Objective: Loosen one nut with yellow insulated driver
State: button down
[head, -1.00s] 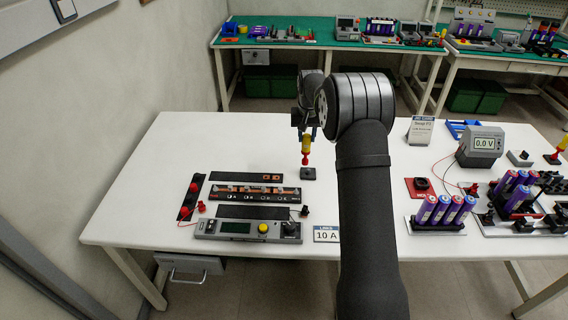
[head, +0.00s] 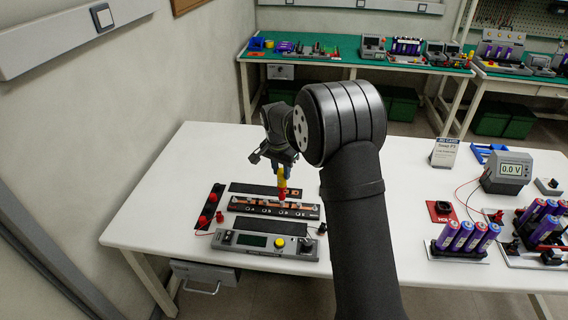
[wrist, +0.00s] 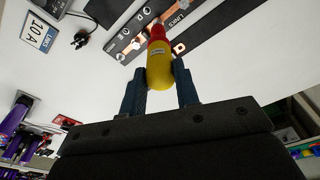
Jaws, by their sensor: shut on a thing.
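The yellow insulated driver (head: 282,181) with a red lower end hangs roughly upright from my gripper (head: 278,168). In the wrist view, my gripper (wrist: 160,88) is shut on the driver's yellow handle (wrist: 160,68), one finger on each side. The red end (wrist: 156,33) points at the black busbar strip (head: 244,206) with copper pieces and lettered positions. The strip also shows in the wrist view (wrist: 118,42). The red end overlaps the strip's right half in the head view. I cannot tell whether it touches a nut; the nuts are too small or hidden.
A dark links strip (head: 250,188) lies behind the busbar strip. A black strip with red caps (head: 207,206) is at left. Batteries (head: 467,237) and a 0.0 V meter (head: 507,171) stand at right.

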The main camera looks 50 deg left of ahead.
jog(key=shift+f, duration=0.55)
jog(key=m, duration=0.6)
jog(key=shift+a+h, duration=0.1)
jog(key=shift+h, duration=0.2)
jog(key=m, duration=0.3)
jog(key=shift+r, duration=0.1)
jog(key=m, duration=0.4)
jog(key=shift+w+m+h, duration=0.1)
jog(key=shift+m+h, duration=0.2)
jog(key=shift+h, duration=0.1)
jog(key=m+g, duration=0.1)
jog(key=m, duration=0.3)
jog(key=shift+m, duration=0.3)
jog(key=m, duration=0.4)
jog(key=shift+w+m, duration=0.1)
jog(key=shift+m, duration=0.3)
jog(key=shift+g, duration=0.3)
